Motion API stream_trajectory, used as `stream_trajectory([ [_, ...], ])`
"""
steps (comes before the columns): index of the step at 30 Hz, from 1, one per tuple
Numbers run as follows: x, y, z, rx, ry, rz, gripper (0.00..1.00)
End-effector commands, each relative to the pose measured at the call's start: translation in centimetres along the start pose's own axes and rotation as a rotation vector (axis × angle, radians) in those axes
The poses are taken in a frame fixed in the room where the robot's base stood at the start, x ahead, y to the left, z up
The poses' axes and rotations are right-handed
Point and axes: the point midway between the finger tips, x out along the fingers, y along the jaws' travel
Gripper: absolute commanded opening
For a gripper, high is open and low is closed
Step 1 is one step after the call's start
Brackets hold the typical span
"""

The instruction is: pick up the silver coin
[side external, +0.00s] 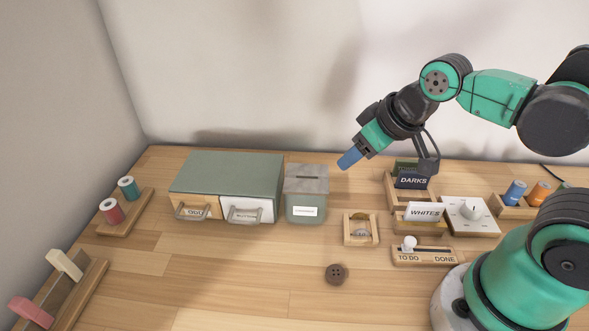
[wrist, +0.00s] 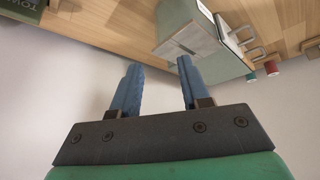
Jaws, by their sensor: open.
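I cannot make out the silver coin for certain. A small greyish round item (side external: 361,231), too small to identify, sits in a little wooden holder (side external: 347,241) near the middle of the table. The holder and the item do not show clearly in the wrist view.
A grey-lidded slotted box (side external: 306,208) stands beside a green two-drawer cabinet (side external: 228,172). A dark button (side external: 336,274) lies in front. Spools (side external: 126,187) stand left. The front-middle table is mostly clear.

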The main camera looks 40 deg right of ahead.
Motion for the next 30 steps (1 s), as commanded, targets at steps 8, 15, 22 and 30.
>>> stream_trajectory([
  [8, 2.1, -2.4, 5.0, -0.543, -0.386, -0.12, 0.41],
  [15, 2.6, -2.8, 6.8, -0.695, -0.494, -0.177, 0.41],
  [22, 4.2, -2.8, 7.7, -0.691, -0.492, -0.176, 0.41],
  [30, 6.2, -2.8, 8.7, -0.69, -0.491, -0.175, 0.41],
])
